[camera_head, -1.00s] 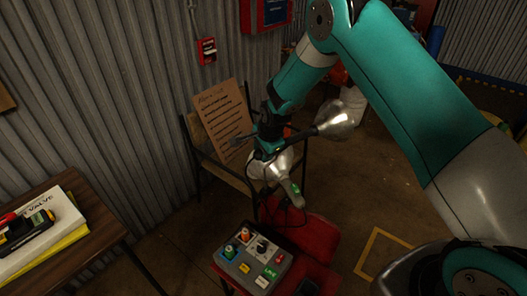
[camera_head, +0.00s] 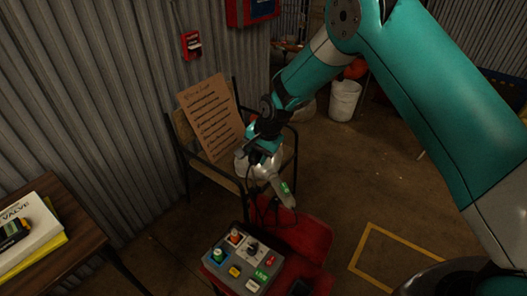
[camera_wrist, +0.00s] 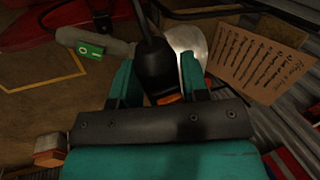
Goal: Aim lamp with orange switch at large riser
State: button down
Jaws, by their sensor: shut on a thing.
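My gripper (camera_head: 263,143) is above the red stand, in front of the chair. In the wrist view its two teal fingers (camera_wrist: 158,78) are shut on a dark lamp body (camera_wrist: 153,62). A small orange patch (camera_wrist: 168,98), possibly its switch, shows low between the fingers. A silver lamp shade (camera_wrist: 190,42) shows just beyond the right finger. Beside the gripper is another lamp's grey handle with a green switch (camera_wrist: 90,50); this switch also shows in the head view (camera_head: 284,188). The held lamp is mostly hidden by my gripper in the head view. I cannot identify the large riser.
A chair (camera_head: 187,140) holds a cardboard notice (camera_head: 212,118). A wooden table (camera_head: 85,235) with books is at left.

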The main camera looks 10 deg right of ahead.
jog(key=shift+s+d+f+n, duration=0.15)
jog(key=shift+s+d+n, duration=0.15)
jog(key=shift+n, duration=0.1)
jog(key=shift+d, duration=0.1)
jog(key=c, duration=0.7)
grip_release()
jog(key=shift+w, duration=0.1)
jog(key=shift+r, duration=0.3)
jog(key=b+v, duration=0.1)
jog(key=v, duration=1.6)
jog(key=shift+w+d, duration=0.15)
jog(key=shift+w, duration=0.05)
